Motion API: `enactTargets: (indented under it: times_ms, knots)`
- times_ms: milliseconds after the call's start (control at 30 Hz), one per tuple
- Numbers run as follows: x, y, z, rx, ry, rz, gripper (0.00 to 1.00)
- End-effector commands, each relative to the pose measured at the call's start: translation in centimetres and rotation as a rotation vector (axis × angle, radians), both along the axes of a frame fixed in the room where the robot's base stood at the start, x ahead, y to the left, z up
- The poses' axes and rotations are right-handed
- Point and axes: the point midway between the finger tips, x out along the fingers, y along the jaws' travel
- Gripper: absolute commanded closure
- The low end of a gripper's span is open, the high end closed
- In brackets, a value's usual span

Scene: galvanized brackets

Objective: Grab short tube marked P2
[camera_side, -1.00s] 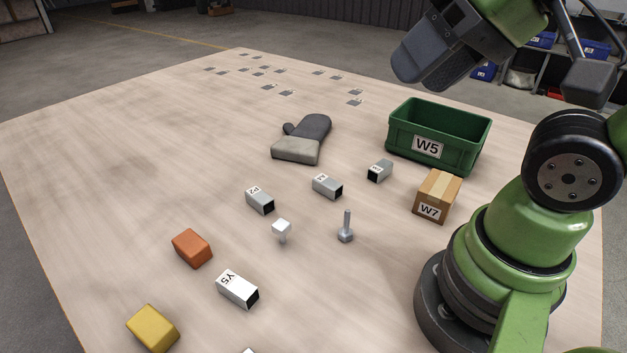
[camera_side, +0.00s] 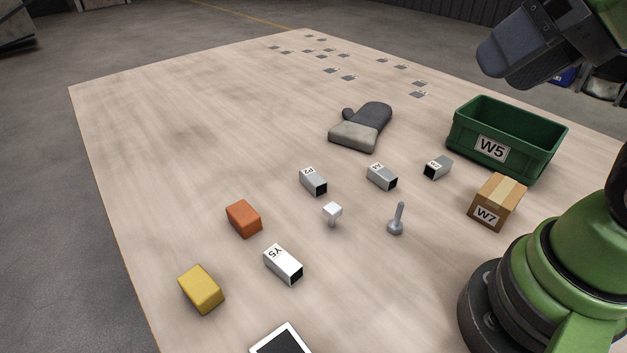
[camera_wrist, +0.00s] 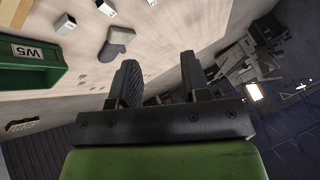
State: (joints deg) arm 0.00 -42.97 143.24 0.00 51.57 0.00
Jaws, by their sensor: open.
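The short grey tube marked P2 (camera_side: 313,181) lies on the table near the middle of the side view, its dark open end facing lower right. My gripper (camera_wrist: 159,62) shows in the wrist view with its two dark fingers apart and nothing between them. In the side view, a dark grey part of my arm's end is high at the upper right, far from the P2 tube. The wrist view shows small grey tubes at its top edge; I cannot read which is P2.
Near P2 lie a tube marked A4 (camera_side: 382,177), another grey tube (camera_side: 437,167), a white knobbed piece (camera_side: 332,213), a bolt (camera_side: 397,219) and a white Y5 tube (camera_side: 283,264).

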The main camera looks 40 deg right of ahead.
Motion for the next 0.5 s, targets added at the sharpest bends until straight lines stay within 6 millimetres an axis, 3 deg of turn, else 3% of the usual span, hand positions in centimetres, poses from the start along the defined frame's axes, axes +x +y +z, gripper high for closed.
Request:
enactTargets:
  times_ms: [33, 100, 133, 500]
  knots:
    - [0.00, 0.00, 0.00, 0.000, 0.000, 0.000, 0.57]
    - [0.00, 0.00, 0.00, 0.000, 0.000, 0.000, 0.41]
    - [0.00, 0.00, 0.00, 0.000, 0.000, 0.000, 0.38]
    - [0.87, -0.01, 0.25, -0.007, 0.022, 0.006, 0.38]
